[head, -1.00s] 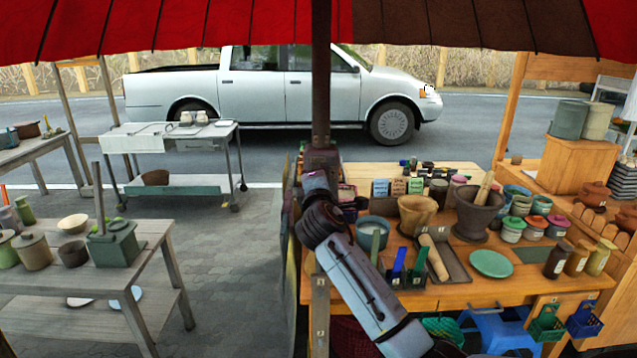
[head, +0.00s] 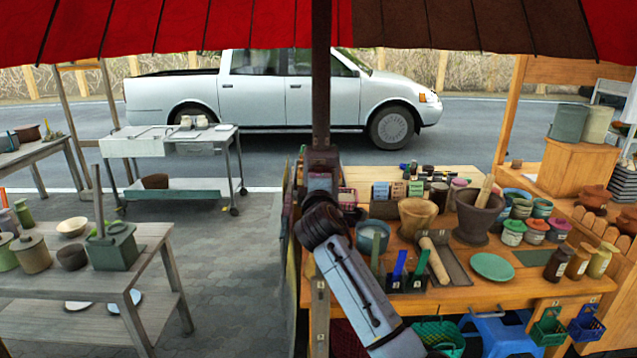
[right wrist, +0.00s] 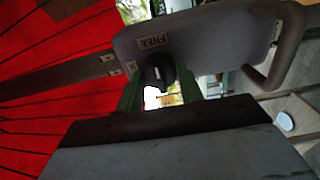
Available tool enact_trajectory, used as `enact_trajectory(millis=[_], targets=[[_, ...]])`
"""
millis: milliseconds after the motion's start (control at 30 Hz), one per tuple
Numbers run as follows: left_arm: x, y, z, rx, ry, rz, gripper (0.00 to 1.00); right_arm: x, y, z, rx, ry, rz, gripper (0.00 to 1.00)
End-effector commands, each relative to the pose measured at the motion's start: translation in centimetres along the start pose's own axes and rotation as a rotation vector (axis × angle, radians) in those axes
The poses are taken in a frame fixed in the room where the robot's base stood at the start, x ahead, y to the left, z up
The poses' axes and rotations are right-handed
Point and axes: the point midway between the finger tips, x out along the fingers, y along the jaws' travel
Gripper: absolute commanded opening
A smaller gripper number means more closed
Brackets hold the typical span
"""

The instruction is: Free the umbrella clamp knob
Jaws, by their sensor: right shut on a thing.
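The umbrella pole (head: 321,90) stands upright in the middle of the head view, with a dark clamp (head: 320,158) around its lower part. In the right wrist view the clamp shows as a grey plate (right wrist: 205,42) with a small label and a bent handle (right wrist: 283,45) at its right. A dark round knob (right wrist: 157,70) with a pale mark sits below the label. My right gripper (right wrist: 160,88) is shut on the knob, one finger on each side. In the head view my right wrist covers the fingers, just below the clamp. My left gripper is not in view.
A wooden stall table (head: 470,293) with mortars, jars and bowls stands close to the right of my arm. Hanging panels (head: 288,230) lie just left of the pole. A grey table (head: 150,240) with pots stands at left, beyond open paving. The red canopy (head: 150,25) hangs above.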

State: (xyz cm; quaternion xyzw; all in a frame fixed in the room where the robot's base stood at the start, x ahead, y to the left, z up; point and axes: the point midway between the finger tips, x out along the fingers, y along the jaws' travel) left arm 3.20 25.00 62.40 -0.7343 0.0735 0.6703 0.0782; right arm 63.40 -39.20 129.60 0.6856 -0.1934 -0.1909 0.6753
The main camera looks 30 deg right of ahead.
Motion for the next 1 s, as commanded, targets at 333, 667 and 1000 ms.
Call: enact_trajectory(millis=[333,667,1000], targets=[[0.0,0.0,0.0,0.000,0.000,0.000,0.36,0.0,0.0,0.0,0.001,0.001,0.000,0.59],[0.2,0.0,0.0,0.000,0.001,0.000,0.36,-1.2,0.0,-0.1,0.001,0.001,0.001,0.59],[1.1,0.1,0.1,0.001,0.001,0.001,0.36,-7.7,-0.2,-0.1,0.003,0.003,0.000,0.59]])
